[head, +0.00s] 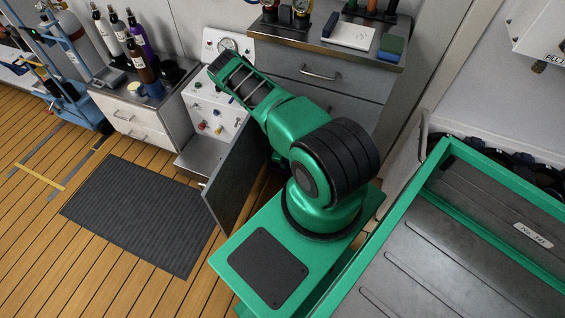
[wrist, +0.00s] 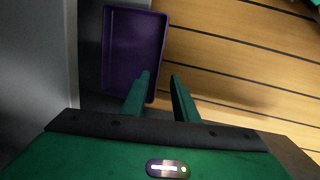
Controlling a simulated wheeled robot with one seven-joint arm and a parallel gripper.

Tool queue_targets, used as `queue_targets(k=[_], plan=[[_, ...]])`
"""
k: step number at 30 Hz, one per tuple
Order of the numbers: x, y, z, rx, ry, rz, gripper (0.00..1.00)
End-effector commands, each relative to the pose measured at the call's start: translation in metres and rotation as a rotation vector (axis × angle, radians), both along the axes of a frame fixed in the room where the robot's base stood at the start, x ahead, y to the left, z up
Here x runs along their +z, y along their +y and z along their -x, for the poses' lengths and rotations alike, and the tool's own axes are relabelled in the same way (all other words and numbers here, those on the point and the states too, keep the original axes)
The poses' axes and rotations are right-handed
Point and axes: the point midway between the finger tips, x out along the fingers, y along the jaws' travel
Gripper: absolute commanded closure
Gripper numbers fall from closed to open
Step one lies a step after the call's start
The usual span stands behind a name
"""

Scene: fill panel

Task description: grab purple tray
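The purple tray (wrist: 132,45) shows in the upper left of the wrist view, long side running up the picture, its inside facing me and looking empty. My gripper (wrist: 160,75) is open, with two green fingers apart. In the picture the tray's right rim passes between the fingertips. The left finger overlaps the tray's lower right corner and the right finger lies over wooden floor. I cannot tell whether either finger touches the tray. Neither the tray nor my gripper can be made out in the head view.
A grey surface (wrist: 35,60) stands close on the left in the wrist view. In the head view, a dark open panel (head: 238,175) stands beside my arm, near a white gauge panel (head: 212,110) and a drawer cabinet (head: 310,70). A dark mat (head: 140,215) lies on open wooden floor.

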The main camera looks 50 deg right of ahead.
Motion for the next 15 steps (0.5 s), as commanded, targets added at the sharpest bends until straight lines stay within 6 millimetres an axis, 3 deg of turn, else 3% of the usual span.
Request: queue_targets(k=[4,15], plan=[[-0.017,-0.001,0.013,0.017,0.009,-0.001,0.73],[-0.063,0.001,0.009,0.035,0.009,-0.001,0.73]])
